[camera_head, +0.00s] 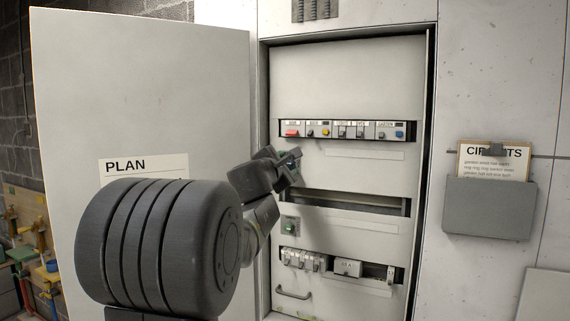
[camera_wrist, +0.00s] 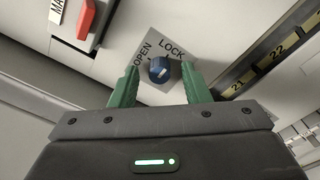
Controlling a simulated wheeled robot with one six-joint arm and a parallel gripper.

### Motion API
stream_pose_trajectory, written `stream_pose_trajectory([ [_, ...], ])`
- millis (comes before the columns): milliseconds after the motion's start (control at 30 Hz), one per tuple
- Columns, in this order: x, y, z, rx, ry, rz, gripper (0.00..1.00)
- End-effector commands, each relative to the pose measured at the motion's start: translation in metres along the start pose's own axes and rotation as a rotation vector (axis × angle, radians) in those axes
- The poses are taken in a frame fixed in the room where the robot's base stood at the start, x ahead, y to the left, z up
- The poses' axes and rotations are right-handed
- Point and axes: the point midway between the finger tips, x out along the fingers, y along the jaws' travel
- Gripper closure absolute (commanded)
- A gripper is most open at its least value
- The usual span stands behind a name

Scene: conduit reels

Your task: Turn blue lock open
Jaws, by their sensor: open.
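The blue lock (camera_wrist: 159,69) is a round knob on a small light plate marked OPEN and LOCK, seen in the wrist view. The OPEN word is on the plate's left and LOCK on its upper right. A pale mark shows on the knob, but its exact direction is hard to tell. My gripper (camera_wrist: 158,80) is open, with one green finger on each side of the knob and a gap on both sides. In the head view my gripper (camera_head: 290,168) is at the cabinet front, between the upper breaker row and the middle slot, and the lock is not discernible there.
In the wrist view a red handle (camera_wrist: 86,19) is at upper left and a numbered terminal strip (camera_wrist: 272,60) at right. The head view shows the open cabinet door (camera_head: 150,80) at left, a breaker row (camera_head: 345,131) and a document holder (camera_head: 490,208) at right.

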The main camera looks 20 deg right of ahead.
Motion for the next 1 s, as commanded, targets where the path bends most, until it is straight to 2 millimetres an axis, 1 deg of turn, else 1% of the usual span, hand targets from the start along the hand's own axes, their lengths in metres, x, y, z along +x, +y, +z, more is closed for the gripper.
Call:
stream_pose_trajectory([
  [200,0.0,0.0,0.0001,0.0,0.0,0.0,0.57],
  [267,0.0,0.0,0.0002,0.0,0.0,0.0,0.69],
  [300,-0.0001,0.0001,0.0002,0.0,-0.001,0.0,0.77],
  [367,-0.0001,0.0001,0.0001,0.0,0.0,0.0,0.89],
  [400,-0.0001,0.0001,0.0002,0.0,0.0,0.0,0.97],
  [433,-0.0002,0.0001,0.0002,0.0,-0.001,0.0,1.0],
  [767,-0.0002,0.0002,0.0003,-0.038,0.001,-0.002,1.0],
  [1000,-0.0002,0.0008,0.0004,-0.175,0.006,-0.007,1.0],
])
